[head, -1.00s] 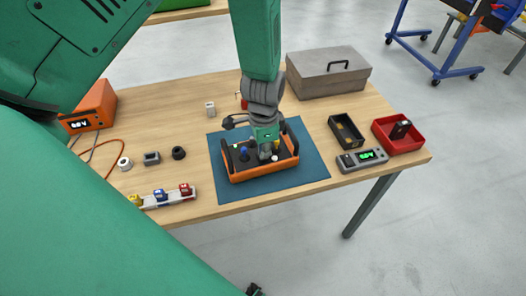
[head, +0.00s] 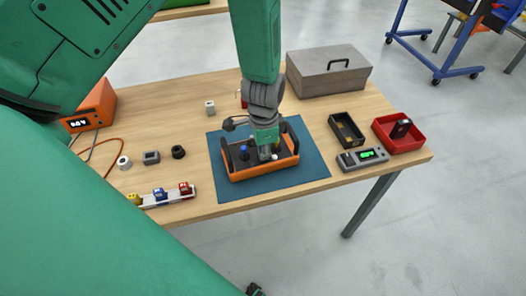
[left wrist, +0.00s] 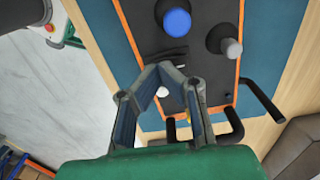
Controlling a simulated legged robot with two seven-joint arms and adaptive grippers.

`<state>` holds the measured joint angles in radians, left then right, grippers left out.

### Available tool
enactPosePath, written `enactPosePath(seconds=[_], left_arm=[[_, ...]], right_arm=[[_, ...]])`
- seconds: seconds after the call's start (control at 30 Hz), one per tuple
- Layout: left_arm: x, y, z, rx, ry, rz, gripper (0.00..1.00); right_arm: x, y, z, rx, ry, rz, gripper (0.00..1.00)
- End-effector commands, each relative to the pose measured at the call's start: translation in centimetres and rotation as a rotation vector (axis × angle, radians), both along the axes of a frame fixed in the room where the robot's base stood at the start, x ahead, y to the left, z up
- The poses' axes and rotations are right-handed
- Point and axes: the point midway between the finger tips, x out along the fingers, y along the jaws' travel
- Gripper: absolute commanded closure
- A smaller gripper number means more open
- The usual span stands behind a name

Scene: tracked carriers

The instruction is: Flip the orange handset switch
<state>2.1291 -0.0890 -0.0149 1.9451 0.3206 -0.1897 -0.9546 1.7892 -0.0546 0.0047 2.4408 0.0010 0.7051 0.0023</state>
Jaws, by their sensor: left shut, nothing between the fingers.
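The orange handset (head: 237,176) lies on a blue mat (head: 312,172), with a black top panel and black side handles. A blue knob (head: 244,154) is on its left half; the blue knob also shows in the left wrist view (left wrist: 177,20), next to a grey-tipped stick (left wrist: 231,48). My left gripper (head: 265,152) points down over the handset's right half, shut and empty. In the left wrist view its fingers (left wrist: 165,72) come together over the black panel; I cannot tell whether they touch it. I cannot make out the switch for certain near the fingers.
A grey case (head: 325,80), a black tray (head: 346,130), a red bin (head: 392,145) and a grey meter (head: 362,159) stand right. An orange unit (head: 95,105), small parts and a rack of coloured blocks (head: 160,196) are left.

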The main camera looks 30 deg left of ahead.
Motion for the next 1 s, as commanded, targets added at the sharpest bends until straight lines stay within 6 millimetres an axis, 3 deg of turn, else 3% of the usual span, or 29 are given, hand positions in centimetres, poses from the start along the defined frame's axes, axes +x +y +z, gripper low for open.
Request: enactPosePath(seconds=[0.8,1.0], left_arm=[[0.0,0.0,6.7,-0.001,-0.001,0.0,1.0],[0.0,0.0,6.9,-0.001,-0.001,0.0,1.0]], right_arm=[[0.0,0.0,6.1,0.0,0.0,0.0,0.37],[0.0,0.0,6.3,0.0,0.0,0.0,0.37]])
